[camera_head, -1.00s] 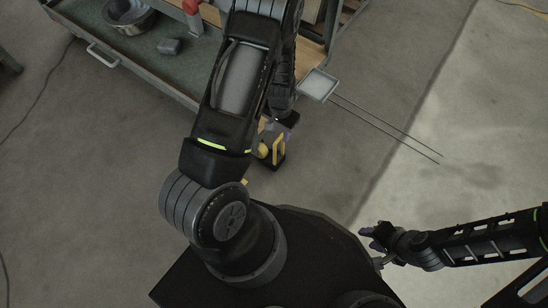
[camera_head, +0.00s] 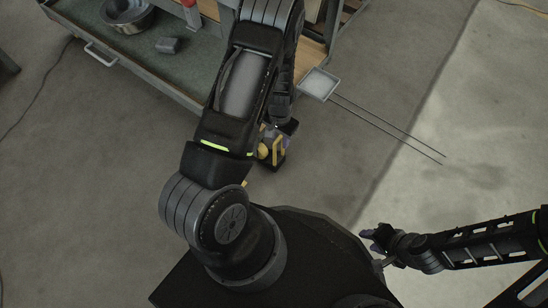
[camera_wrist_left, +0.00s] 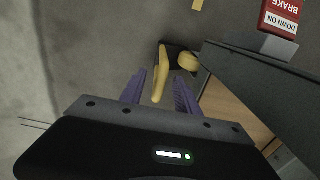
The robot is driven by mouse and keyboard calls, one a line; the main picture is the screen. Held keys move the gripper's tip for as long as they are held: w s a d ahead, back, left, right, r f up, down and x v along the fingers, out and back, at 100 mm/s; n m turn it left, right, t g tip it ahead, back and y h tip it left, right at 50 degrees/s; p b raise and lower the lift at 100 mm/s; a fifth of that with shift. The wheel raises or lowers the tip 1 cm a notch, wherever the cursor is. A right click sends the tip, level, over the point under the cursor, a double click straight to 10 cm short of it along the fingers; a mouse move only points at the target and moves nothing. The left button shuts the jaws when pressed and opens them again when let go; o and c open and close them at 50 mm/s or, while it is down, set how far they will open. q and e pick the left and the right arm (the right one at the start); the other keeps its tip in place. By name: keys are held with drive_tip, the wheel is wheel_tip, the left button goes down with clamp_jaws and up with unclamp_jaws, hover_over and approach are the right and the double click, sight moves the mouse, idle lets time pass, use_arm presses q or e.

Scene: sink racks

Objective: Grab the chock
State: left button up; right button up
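The chock (camera_head: 279,157) looks like a black block with a yellow handle and a rounded yellow part, on the floor beside the bench in the head view. My left arm partly covers it. In the left wrist view the chock's yellow handle (camera_wrist_left: 162,72) stands between the two purple fingers of my left gripper (camera_wrist_left: 158,85), with the rounded yellow part beyond the right finger. The fingers are apart, and I see no clear contact. My left gripper (camera_head: 281,128) is close above the chock in the head view. My right gripper (camera_head: 374,238) is low at the right, away from it.
A bench with an open green-lined drawer (camera_head: 130,45) stands at upper left, holding a metal bowl (camera_head: 127,14) and a grey block (camera_head: 168,45). A square plate with two long rods (camera_head: 319,84) sticks out at the right. Floor further right is clear.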

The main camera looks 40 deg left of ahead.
use_arm(q)
drive_tip(key=shift+c, duration=0.6)
clamp_jaws()
idle(0.9)
